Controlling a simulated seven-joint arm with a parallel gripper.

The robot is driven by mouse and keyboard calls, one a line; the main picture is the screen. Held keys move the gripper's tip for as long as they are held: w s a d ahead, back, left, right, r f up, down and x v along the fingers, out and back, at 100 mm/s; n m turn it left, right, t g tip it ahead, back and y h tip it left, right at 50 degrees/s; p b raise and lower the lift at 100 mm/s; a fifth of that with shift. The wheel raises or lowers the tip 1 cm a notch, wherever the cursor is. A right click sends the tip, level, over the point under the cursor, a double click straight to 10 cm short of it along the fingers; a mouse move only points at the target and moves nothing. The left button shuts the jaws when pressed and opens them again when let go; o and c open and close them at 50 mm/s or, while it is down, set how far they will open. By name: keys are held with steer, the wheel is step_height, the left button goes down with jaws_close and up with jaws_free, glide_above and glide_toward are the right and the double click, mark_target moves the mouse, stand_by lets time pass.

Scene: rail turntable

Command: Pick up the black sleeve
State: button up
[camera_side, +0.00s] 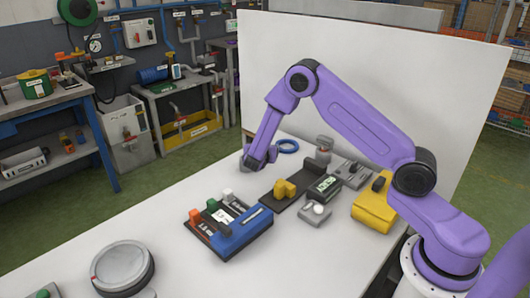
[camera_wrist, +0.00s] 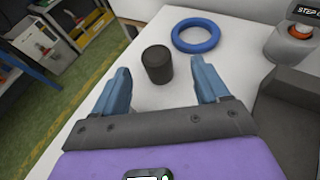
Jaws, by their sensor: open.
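The black sleeve (camera_wrist: 157,66) is a short dark cylinder standing upright on the white table in the wrist view. It is ahead of my gripper (camera_wrist: 164,82), between the lines of its two blue fingers and apart from both. The fingers are spread wide and hold nothing. In the side view my gripper (camera_side: 259,160) is low over the far side of the table. I cannot make out the sleeve there; the gripper seems to hide it.
A blue ring (camera_wrist: 196,36) lies just beyond the sleeve to the right. A blue slider box (camera_side: 228,229), a yellow block (camera_side: 375,207) and a round grey turntable (camera_side: 122,268) stand on the table (camera_side: 300,262). A white panel (camera_side: 400,80) rises behind.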

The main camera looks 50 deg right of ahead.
steer(key=shift+w+a+x, duration=0.1)
steer(key=shift+x, duration=1.3)
steer(key=shift+w+a+x, duration=0.1)
steer(key=shift+w+x, duration=0.05)
steer(key=shift+x, duration=1.2)
steer(key=shift+f, duration=0.1)
steer(key=c, duration=1.2)
steer(key=shift+c, duration=0.8)
